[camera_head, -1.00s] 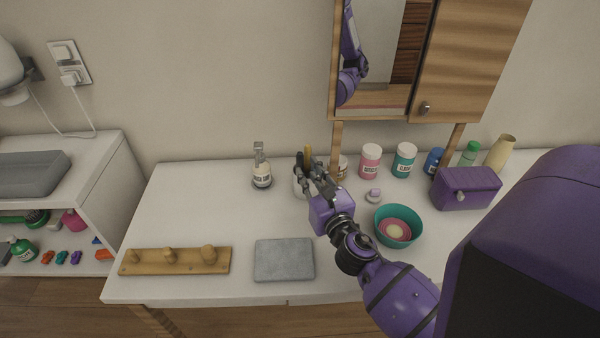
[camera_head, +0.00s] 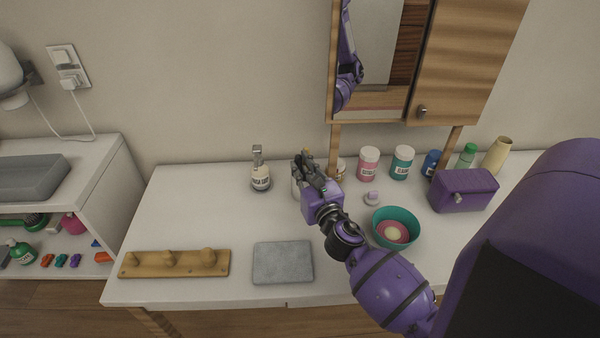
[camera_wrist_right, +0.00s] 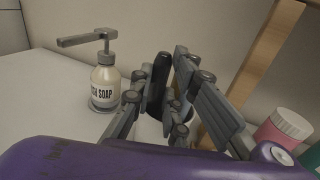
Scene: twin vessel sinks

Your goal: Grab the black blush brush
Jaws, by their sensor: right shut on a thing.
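My right gripper (camera_head: 304,160) is at the back of the white counter, over a white cup (camera_head: 295,187) that it mostly hides. In the right wrist view its fingers (camera_wrist_right: 166,78) are closed around a dark upright handle, which looks like the black blush brush (camera_wrist_right: 157,84). The lower end of the brush is down at the cup, and the fingers cover much of it. In the head view the brush cannot be told apart from the dark fingers. My left gripper is not in view.
A soap dispenser (camera_head: 261,172) stands close left of the gripper. Pink (camera_head: 368,164) and teal (camera_head: 402,163) jars, a teal bowl (camera_head: 397,228) and a purple case (camera_head: 463,190) are to the right. A grey mat (camera_head: 283,263) and a wooden peg rack (camera_head: 174,263) lie in front.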

